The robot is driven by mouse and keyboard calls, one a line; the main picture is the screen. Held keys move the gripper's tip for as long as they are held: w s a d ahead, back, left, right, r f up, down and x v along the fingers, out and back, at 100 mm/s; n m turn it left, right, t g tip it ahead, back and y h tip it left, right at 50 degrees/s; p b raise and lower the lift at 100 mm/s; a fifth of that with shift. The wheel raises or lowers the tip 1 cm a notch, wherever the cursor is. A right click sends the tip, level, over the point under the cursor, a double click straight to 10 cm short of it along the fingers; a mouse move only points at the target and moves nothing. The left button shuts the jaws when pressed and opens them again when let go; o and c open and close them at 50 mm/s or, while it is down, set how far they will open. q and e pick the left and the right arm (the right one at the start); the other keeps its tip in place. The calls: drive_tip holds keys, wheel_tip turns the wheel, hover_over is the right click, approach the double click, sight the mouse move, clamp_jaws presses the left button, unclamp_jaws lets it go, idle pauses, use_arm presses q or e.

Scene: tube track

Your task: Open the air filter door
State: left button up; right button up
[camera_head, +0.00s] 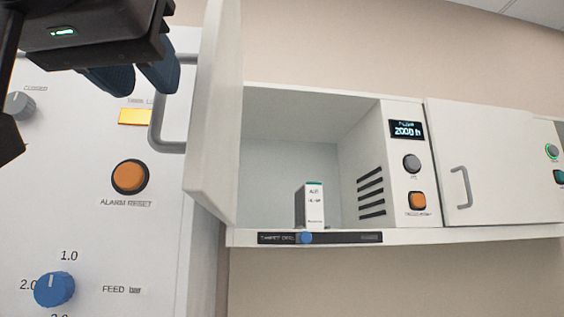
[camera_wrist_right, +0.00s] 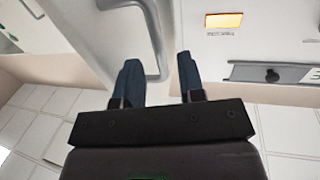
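The white cabinet door (camera_head: 216,110) stands swung wide open, seen almost edge-on at the left of its compartment. Its grey bar handle (camera_head: 155,125) is on the door's left-facing side; it also shows in the right wrist view (camera_wrist_right: 158,45). My right gripper (camera_head: 138,80) is at the upper left of the head view, beside the handle. Its two blue fingers are apart, with nothing seen held between them. In the right wrist view, the handle lies just beyond the fingers (camera_wrist_right: 160,78); contact cannot be told. My left gripper is not in view.
The open compartment (camera_head: 290,135) holds a small white-and-grey box (camera_head: 312,206). A control panel (camera_head: 407,160) and a shut door (camera_head: 490,165) are to its right. A white panel with an orange alarm button (camera_head: 129,177) and blue knob (camera_head: 54,289) stands at left.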

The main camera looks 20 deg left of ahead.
drive_tip(key=v, duration=0.7)
drive_tip(key=shift+b, duration=0.45)
